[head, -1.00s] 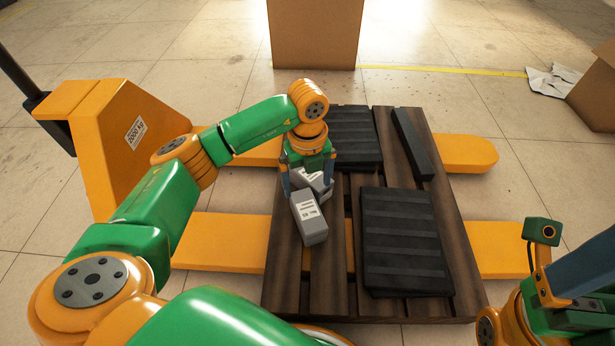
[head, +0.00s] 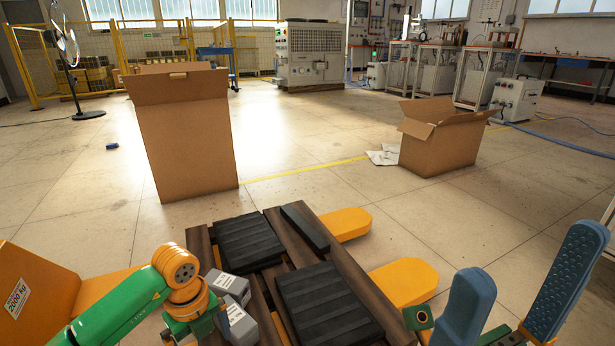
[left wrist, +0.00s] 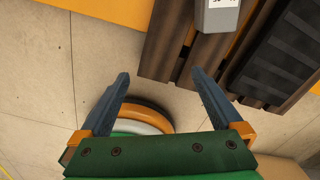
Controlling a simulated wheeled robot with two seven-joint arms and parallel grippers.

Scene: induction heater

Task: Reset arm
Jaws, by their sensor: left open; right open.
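My left arm comes in from the left in the head view. Its gripper (head: 192,330) is at the bottom edge, left of the grey boxes, with its fingertips hidden. In the left wrist view the left gripper (left wrist: 160,75) is open with nothing between its blue fingers. A grey box (left wrist: 217,18) lies beyond the fingers there, apart from them. My right gripper (head: 530,258) is at the lower right of the head view, its two blue fingers spread wide and empty, pointing up.
A dark wooden pallet (head: 338,262) on orange forks (head: 404,280) carries black slabs (head: 325,305) and grey boxes (head: 228,286). A tall carton (head: 186,135) and an open carton (head: 440,145) stand beyond it. Open floor lies between.

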